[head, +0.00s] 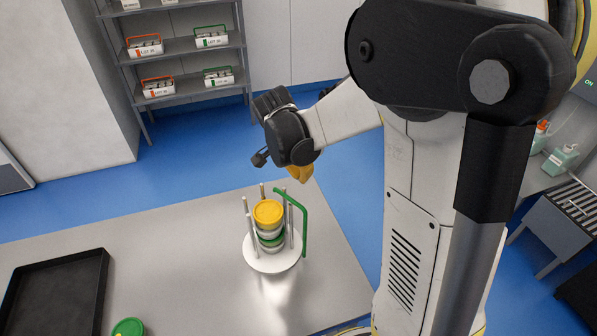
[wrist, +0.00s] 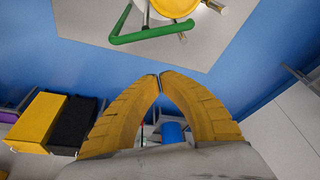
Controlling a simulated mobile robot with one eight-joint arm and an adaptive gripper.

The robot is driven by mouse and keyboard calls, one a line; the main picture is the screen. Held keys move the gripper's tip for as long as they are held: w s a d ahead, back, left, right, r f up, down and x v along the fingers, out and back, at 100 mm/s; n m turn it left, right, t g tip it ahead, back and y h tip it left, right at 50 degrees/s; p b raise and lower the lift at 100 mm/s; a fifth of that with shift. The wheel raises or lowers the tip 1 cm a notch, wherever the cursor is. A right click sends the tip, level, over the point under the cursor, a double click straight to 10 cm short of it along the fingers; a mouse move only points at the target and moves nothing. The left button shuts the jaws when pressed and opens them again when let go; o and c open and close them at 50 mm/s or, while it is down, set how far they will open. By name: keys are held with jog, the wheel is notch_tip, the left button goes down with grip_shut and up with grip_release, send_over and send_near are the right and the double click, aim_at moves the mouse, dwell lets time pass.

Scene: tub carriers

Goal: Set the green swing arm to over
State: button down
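A tub carrier with a round white base (head: 258,262) stands on the grey table, with upright posts around a stack of tubs. The top tub has a yellow lid (head: 268,212); a green one shows lower down. The green swing arm (head: 305,235) rises at the stack's right side, and its bar runs toward the back, beside the yellow lid rather than across it. In the wrist view the green swing arm (wrist: 145,35) shows at the top. My gripper (head: 301,175) is behind the carrier, apart from it. Its yellow fingertips (wrist: 160,77) meet with nothing between them.
A black tray (head: 55,295) and a green-lidded tub (head: 128,327) are on the table's left. Shelves (head: 180,48) with labelled carriers stand at the back. The wrist view shows a yellow bin (wrist: 40,122) and a black bin (wrist: 72,125). Table around the carrier is clear.

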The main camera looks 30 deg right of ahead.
jog(key=f, duration=0.1)
jog(key=a+f, duration=0.1)
jog(key=f, duration=0.1)
jog(key=a+f, duration=0.1)
jog(key=shift+s+a+f, duration=0.1)
jog(key=shift+s+f, duration=0.15)
jog(key=shift+s, duration=0.05)
jog(key=a+n+b, duration=0.2)
jog(key=shift+s+a+n+t, duration=0.2)
jog(key=shift+n+t, duration=0.2)
jog(key=shift+d, duration=0.1)
